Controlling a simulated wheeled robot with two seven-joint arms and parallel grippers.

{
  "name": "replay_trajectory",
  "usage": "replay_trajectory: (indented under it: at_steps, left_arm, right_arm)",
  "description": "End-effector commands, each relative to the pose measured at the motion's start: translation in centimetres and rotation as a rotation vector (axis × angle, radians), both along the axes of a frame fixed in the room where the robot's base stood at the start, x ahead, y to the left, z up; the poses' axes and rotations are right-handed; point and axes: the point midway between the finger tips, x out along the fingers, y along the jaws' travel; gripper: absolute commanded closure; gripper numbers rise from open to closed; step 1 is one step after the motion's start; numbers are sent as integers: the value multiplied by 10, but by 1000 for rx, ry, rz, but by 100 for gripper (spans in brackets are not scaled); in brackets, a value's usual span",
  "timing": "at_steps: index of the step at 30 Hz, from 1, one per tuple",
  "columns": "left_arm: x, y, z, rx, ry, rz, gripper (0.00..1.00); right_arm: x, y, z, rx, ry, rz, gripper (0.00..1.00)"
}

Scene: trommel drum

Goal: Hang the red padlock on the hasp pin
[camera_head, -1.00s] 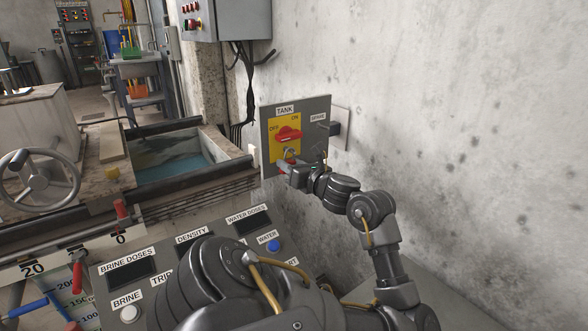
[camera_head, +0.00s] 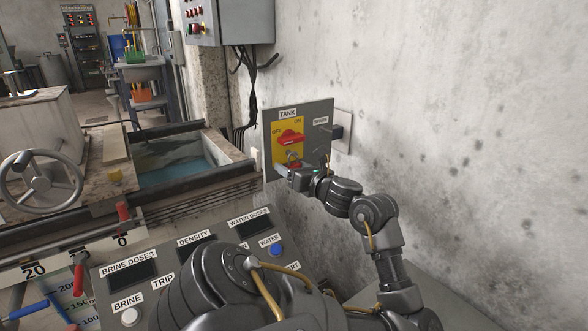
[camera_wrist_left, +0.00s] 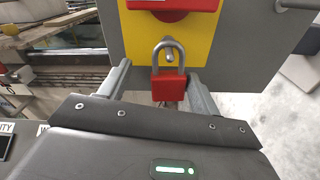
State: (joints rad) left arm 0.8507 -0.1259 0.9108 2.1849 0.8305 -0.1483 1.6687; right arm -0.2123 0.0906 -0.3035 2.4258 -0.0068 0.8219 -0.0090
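The red padlock (camera_wrist_left: 168,88) hangs upright in the left wrist view, its grey shackle looped around the hasp pin (camera_wrist_left: 170,57) on the yellow plate. In the head view the padlock is small and mostly hidden by my gripper. My left gripper (camera_wrist_left: 158,68) is at the panel, its two fingers on either side of the padlock. A clear gap shows between the left finger and the padlock body; the right finger is close beside it, and contact there cannot be told. The left gripper also shows in the head view (camera_head: 283,171). My right gripper is not in view.
The grey TANK panel (camera_head: 323,118) is on the wall, with a red rotary switch (camera_head: 290,137) above the pin. A console (camera_head: 128,268) stands below and a water tank (camera_head: 172,160) lies left.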

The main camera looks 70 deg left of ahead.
Motion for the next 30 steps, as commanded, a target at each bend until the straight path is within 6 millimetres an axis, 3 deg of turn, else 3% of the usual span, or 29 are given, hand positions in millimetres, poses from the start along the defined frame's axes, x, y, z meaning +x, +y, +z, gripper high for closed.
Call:
replay_trajectory:
  at_steps: [8,21,30]
  left_arm:
    - [2,-7,0,-2,1,-2,37]
    - [17,-68,3,-1,0,-2,37]
    - [18,-73,3,0,0,0,37]
  right_arm:
    - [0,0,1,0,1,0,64]
    - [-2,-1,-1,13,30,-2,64]
    - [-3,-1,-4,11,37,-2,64]
